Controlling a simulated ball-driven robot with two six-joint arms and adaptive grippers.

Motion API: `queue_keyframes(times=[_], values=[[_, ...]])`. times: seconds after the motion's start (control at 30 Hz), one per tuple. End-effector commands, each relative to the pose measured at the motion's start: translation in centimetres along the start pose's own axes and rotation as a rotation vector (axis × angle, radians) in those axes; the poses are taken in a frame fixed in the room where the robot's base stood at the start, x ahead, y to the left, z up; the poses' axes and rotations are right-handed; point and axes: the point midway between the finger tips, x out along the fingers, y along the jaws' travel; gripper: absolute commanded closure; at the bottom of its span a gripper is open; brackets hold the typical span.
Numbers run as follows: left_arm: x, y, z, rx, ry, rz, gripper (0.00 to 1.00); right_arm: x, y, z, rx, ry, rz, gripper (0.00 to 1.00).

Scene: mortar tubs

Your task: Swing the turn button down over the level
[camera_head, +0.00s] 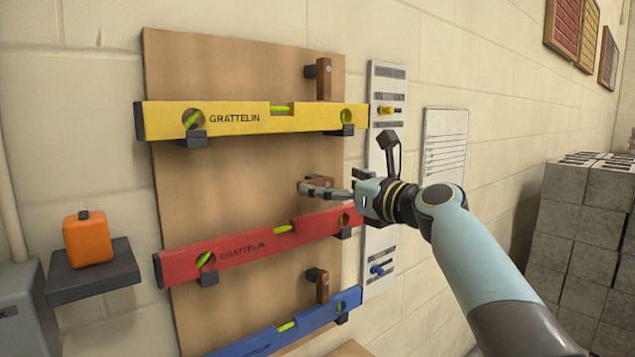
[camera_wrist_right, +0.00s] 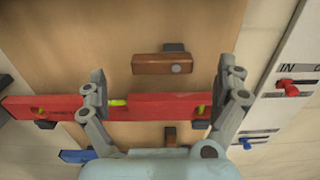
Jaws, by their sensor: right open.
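A brown turn button (camera_head: 304,188) lies level, sideways, above the red level (camera_head: 235,247); my right gripper partly hides it in the head view. The right wrist view shows this turn button (camera_wrist_right: 160,64) whole, clear above the red level (camera_wrist_right: 160,107). My right gripper (camera_head: 328,186) is open in front of the board; its fingers (camera_wrist_right: 162,74) stand apart on either side of the turn button with nothing held. I cannot tell how far they are from the board. My left gripper is not in view.
A yellow level (camera_head: 240,119) with an upright button (camera_head: 323,80) hangs above; a blue level (camera_head: 260,342) with an upright button (camera_head: 322,288) hangs below. A white slider panel (camera_head: 387,78) is right of the board (camera_head: 230,75).

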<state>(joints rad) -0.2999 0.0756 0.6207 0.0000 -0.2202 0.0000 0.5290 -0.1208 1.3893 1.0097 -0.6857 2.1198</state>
Motion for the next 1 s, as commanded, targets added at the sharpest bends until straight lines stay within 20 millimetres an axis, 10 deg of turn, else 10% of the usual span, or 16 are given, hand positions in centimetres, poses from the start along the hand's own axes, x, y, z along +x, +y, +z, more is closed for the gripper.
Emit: queue_keyframes(times=[0.3, 0.67, 1.0], values=[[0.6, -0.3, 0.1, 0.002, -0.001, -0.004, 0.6, 4.5, -0.1, -0.1, 0.0, 0.001, -0.001, 0.0], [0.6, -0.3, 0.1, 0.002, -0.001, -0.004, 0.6, 5.0, -0.1, -0.1, 0.0, 0.001, -0.001, 0.0], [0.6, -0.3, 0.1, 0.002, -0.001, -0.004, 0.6, 5.0, -0.1, -0.1, 0.0, 0.001, -0.001, 0.44]])
